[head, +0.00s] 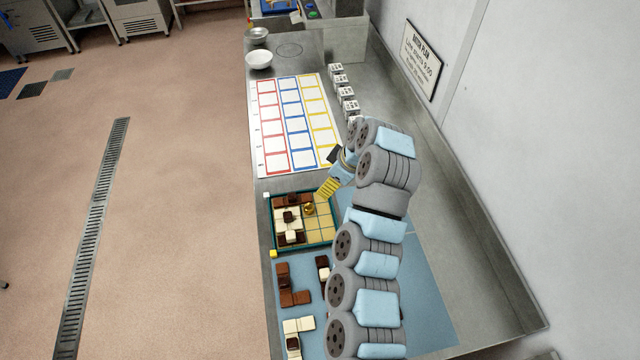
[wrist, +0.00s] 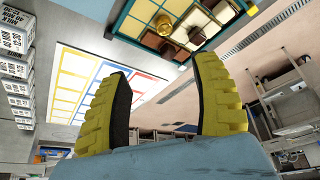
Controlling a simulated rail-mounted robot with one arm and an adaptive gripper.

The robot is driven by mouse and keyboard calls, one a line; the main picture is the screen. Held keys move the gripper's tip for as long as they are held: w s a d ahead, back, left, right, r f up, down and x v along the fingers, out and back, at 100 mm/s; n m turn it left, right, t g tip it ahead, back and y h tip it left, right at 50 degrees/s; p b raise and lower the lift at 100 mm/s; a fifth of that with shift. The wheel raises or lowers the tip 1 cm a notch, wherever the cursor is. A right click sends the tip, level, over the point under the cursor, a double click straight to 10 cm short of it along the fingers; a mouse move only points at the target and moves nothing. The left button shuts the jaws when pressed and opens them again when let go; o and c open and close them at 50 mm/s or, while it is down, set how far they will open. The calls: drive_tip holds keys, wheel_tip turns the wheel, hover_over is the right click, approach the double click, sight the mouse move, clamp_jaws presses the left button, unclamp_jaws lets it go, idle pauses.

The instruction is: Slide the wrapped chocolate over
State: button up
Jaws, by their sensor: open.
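The gold wrapped chocolate (head: 309,209) sits in the teal-rimmed tray (head: 305,248), near its middle, where the brown and white pieces meet the yellow squares. In the wrist view it shows as a shiny gold lump (wrist: 164,22) beyond my fingers. My gripper (head: 327,189) is above the tray's far right part, close to the gold piece. In the wrist view its two yellow ribbed fingers (wrist: 163,75) are spread apart with nothing between them. I cannot tell how high the fingertips are above the tray.
Brown and white pieces (head: 290,216) fill the tray's left part. More loose pieces lie on the blue mat (head: 430,310) nearer. A chart with coloured frames (head: 292,120) lies beyond the tray, with several white labelled blocks (head: 348,105) along its right. A wall bounds the right side.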

drive_tip(key=shift+s+a+r, duration=0.1)
drive_tip(key=shift+s, duration=0.15)
drive_tip(key=b, duration=0.1)
approach(309, 206)
drive_tip(key=shift+x, duration=5)
drive_tip(key=shift+c, duration=0.3)
clamp_jaws()
